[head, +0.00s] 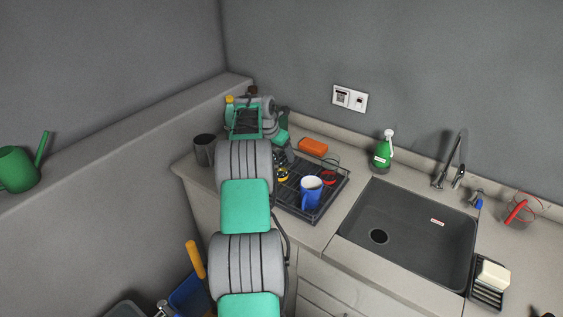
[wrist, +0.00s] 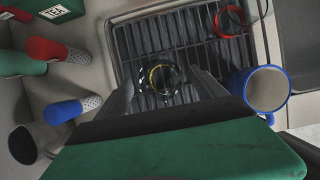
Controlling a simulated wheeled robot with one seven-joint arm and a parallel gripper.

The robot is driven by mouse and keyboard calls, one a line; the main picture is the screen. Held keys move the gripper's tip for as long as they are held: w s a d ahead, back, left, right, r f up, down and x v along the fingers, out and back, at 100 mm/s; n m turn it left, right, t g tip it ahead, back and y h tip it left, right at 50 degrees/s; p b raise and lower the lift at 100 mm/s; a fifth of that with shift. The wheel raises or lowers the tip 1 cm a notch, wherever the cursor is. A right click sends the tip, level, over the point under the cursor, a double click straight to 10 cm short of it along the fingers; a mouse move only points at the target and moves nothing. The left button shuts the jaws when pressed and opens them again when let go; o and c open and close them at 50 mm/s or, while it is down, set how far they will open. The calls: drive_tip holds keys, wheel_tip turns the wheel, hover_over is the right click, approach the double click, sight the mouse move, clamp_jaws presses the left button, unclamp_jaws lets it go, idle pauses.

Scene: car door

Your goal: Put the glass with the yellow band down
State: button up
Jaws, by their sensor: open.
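The glass with the yellow band (wrist: 160,78) is on the dark dish rack (wrist: 135,45), seen from above in the wrist view. In the head view its yellow part (head: 282,174) shows just right of my arm, partly hidden. My gripper (wrist: 163,88) is open, with one finger on each side of the glass; whether either finger touches it I cannot tell. The wrist hides the near part of the rack.
The blue mug (wrist: 262,90) stands right of the gripper and the red-banded glass (wrist: 232,20) behind it on the rack. Left of the rack are a blue shaker (wrist: 68,109), a red shaker (wrist: 60,49) and a grey cup (wrist: 35,143). The sink (head: 410,230) lies right of the rack.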

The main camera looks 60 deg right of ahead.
drive_tip(key=w+a+r+m+t, duration=0.1)
drive_tip(key=w+a+r+m, duration=0.1)
drive_tip(key=w+a+r, duration=0.9)
drive_tip(key=w+a+r+m+t, duration=0.1)
drive_tip(key=w+a+r+m, duration=0.1)
drive_tip(key=a, duration=0.8)
drive_tip(key=w+a+r+m+t, duration=0.1)
drive_tip(key=a+r+m, duration=0.15)
drive_tip(key=a, duration=0.75)
drive_tip(key=s+a+m+t+y, duration=0.2)
drive_tip(key=a+m, duration=0.2)
drive_tip(key=a, duration=1.2)
drive_tip(key=s+a+f+m+y+b, duration=0.1)
drive_tip(key=s+a+f, duration=0.3)
drive_tip(key=a, duration=0.5)
drive_tip(key=s+a+f+m+y+b, duration=0.1)
drive_tip(key=s+a+f+m, duration=0.2)
drive_tip(key=a, duration=0.5)
drive_tip(key=shift+s+a+f+m+y+b, duration=0.35)
drive_tip(key=shift+s+m, duration=0.5)
drive_tip(key=shift+s, duration=0.55)
